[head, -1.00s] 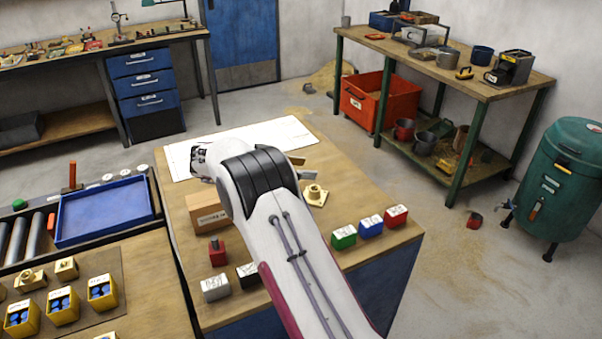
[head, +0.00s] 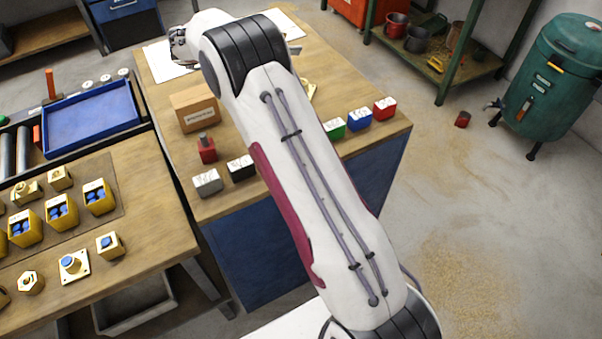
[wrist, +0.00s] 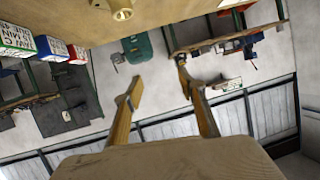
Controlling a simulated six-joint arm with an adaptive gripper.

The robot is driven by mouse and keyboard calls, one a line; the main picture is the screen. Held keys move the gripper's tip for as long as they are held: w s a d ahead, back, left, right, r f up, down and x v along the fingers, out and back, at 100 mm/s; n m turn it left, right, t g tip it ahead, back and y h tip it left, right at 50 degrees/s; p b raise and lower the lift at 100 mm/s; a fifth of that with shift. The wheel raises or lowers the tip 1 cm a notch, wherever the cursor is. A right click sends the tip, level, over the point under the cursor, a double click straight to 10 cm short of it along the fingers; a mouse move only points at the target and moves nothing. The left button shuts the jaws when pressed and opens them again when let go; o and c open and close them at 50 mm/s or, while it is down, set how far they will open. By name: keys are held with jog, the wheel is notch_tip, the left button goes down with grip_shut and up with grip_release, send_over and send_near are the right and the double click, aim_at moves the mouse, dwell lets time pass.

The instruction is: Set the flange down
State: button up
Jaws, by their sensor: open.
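A brass flange (head: 310,90) lies on the wooden bench, mostly hidden behind my arm in the head view. In the wrist view part of a brass piece (wrist: 121,9), likely the same flange, shows at the top edge against the wood, apart from my fingers. My gripper (wrist: 160,72) is open, with nothing between its two fingers.
A blue tray (head: 92,119) is at left. The front bench top has bare wood.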

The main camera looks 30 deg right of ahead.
jog(key=w+a+r+n+t+y, duration=0.25)
jog(key=r+t, duration=0.25)
jog(key=r, duration=0.4)
jog(key=w+a+r+n+t+y, duration=0.1)
jog(key=w+a+r+n+t, duration=0.15)
jog(key=r+t, duration=0.45)
jog(key=s+a+r+n+t+y, duration=0.1)
jog(key=s+a+r+n+y, duration=0.75)
jog(key=a, duration=0.55)
jog(key=s+a+f+n+g+y, duration=0.2)
jog(key=s+a+f, duration=0.1)
jog(key=s, duration=0.7)
jog(key=s+a+f+n+g+y, duration=0.1)
jog(key=s+a+f+g+y, duration=0.15)
jog(key=s, duration=0.75)
jog(key=s+d+f+g+h, duration=0.1)
jog(key=s+d+f+g, duration=0.1)
jog(key=s+f, duration=0.4)
jog(key=s+d+f+g+h, duration=0.2)
jog(key=s+f, duration=0.4)
jog(key=s, duration=0.9)
jog(key=shift+s+d+f+n+g, duration=0.15)
jog(key=shift+s+d+n+g, duration=0.1)
jog(key=shift+n+g, duration=0.25)
